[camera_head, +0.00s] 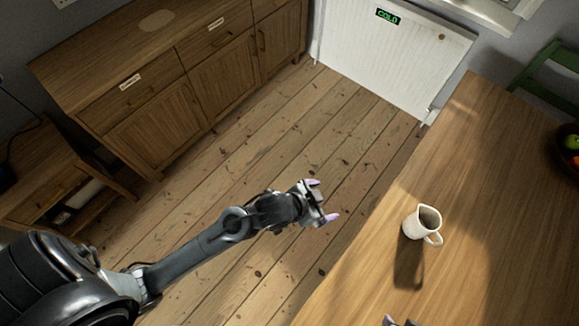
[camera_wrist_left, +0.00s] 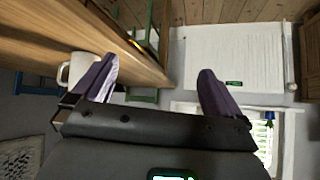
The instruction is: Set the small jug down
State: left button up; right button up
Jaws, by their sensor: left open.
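The small white jug (camera_head: 421,224) stands upright on the wooden table (camera_head: 464,185), its handle toward the lower right in the head view. In the left wrist view the jug (camera_wrist_left: 76,68) shows at the left, partly hidden behind a finger. My left gripper (camera_head: 323,201) is open and empty, over the floorboards left of the table edge and apart from the jug. Its two purple fingers are spread wide in the left wrist view (camera_wrist_left: 155,85). Purple-tipped parts of my right gripper (camera_head: 398,321) just show at the bottom edge of the head view; its jaws are mostly cut off.
A wooden sideboard (camera_head: 165,75) stands at the upper left. A white chest or door marked COLD (camera_head: 385,55) stands at the back. A green chair (camera_head: 545,72) and a fruit bowl (camera_head: 566,150) are at the right. The table around the jug is clear.

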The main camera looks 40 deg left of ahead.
pick_arm(q)
jog(key=s+a+f+n+g+y, duration=0.1)
jog(key=s+a+n+g+y, duration=0.2)
jog(key=s+a, duration=0.9)
jog(key=s+g, duration=0.1)
jog(key=s, duration=0.2)
jog(key=shift+n+g, duration=0.3)
